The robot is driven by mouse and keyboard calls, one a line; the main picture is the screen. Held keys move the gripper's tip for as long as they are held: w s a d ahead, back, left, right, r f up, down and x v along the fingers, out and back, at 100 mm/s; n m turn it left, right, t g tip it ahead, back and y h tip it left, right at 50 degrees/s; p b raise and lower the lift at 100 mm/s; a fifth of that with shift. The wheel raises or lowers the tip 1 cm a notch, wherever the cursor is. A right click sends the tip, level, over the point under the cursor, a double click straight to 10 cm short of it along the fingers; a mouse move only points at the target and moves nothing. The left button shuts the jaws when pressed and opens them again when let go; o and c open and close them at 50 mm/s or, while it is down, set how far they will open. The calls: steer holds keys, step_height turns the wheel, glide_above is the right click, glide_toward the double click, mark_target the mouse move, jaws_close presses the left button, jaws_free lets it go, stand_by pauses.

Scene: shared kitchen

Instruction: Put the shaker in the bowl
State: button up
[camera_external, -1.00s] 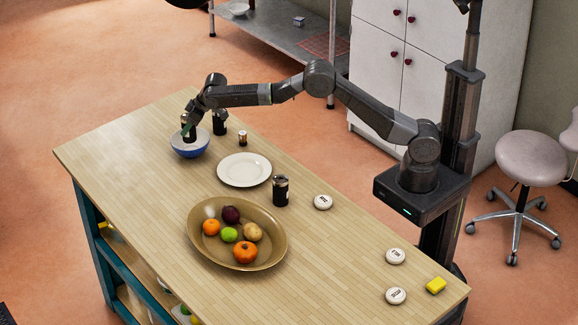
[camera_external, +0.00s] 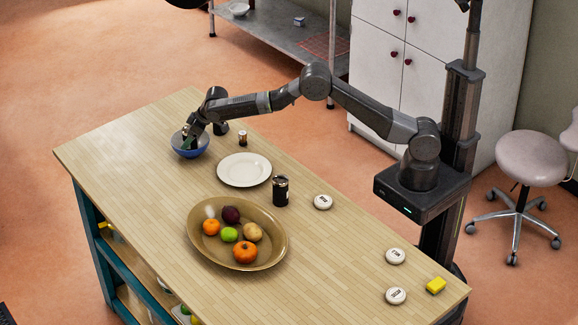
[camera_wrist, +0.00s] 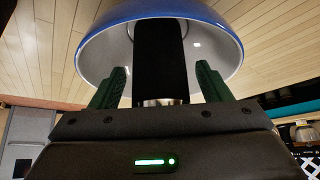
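The shaker (camera_wrist: 160,65) is a dark cylinder with a silver end toward the camera in the wrist view. It stands inside the blue bowl with a pale inside (camera_wrist: 95,60). My gripper (camera_wrist: 160,82) is open around the shaker, with a gap between each green finger and its side. In the external view the bowl (camera_external: 190,151) is at the table's far left end, and my gripper (camera_external: 188,138) reaches down into it. The shaker is mostly hidden by my gripper there, so its exact tilt is unclear.
A dark jar (camera_external: 220,128) stands just behind my wrist, and a small can (camera_external: 242,138) is beside it. A white plate (camera_external: 244,170), another dark jar (camera_external: 281,191) and a brown fruit dish (camera_external: 270,257) are nearer. White discs and a yellow sponge (camera_external: 436,285) lie at the right.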

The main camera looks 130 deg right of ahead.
steer(key=shift+r, duration=0.1)
steer(key=shift+r, duration=0.2)
steer(key=b+v, duration=0.2)
steer(key=v, duration=0.9)
steer(key=shift+a+r, duration=0.2)
steer(key=shift+r, duration=0.15)
steer(key=shift+o, duration=0.4)
steer(key=shift+s, duration=0.1)
